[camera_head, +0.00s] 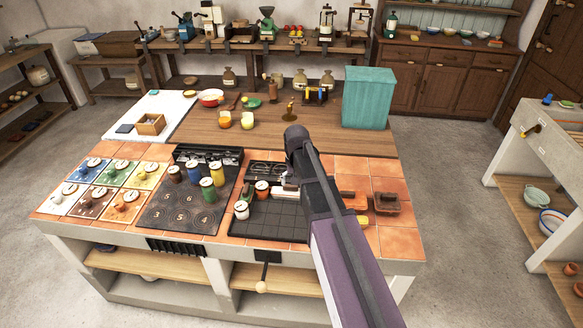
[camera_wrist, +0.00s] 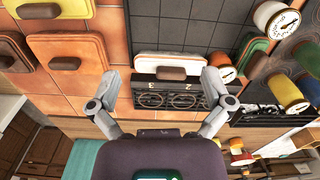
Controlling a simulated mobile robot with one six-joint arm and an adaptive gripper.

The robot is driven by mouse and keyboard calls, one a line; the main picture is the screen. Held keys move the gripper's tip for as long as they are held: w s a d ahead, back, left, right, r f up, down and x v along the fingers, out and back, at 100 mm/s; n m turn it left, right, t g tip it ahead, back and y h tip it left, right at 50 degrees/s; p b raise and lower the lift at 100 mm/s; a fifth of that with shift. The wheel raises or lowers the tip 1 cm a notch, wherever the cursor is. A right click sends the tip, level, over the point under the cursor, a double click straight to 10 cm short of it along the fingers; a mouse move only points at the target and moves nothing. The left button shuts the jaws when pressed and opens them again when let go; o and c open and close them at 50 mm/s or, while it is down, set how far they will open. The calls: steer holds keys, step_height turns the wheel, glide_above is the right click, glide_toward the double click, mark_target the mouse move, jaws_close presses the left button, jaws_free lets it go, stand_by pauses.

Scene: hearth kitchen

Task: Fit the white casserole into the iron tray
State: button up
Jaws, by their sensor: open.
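The white casserole (camera_wrist: 150,59), a low block with a brown wooden handle, lies between the spread fingers of my open gripper (camera_wrist: 160,82) in the wrist view. The fingers appear apart from it at both sides. In the head view the white casserole (camera_head: 284,192) shows beside my arm, which hides its right part and the gripper. A dark gridded tray (camera_head: 272,222), apparently the iron one, lies on the near side of the casserole; it also shows in the wrist view (camera_wrist: 172,28). I cannot tell whether the casserole rests on its far edge or over it.
A dark panel with rings and numbers (camera_wrist: 170,100) adjoins the casserole. Orange (camera_wrist: 75,52), yellow (camera_wrist: 60,25) and brown (camera_head: 386,204) casseroles sit to the tray's right in the head view. Bare tiles (camera_head: 400,243) lie front right.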

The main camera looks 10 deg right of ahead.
steer(key=s+n, duration=0.2)
steer(key=s, duration=1.6)
steer(key=shift+s+a, duration=0.25)
steer(key=shift+s, duration=0.05)
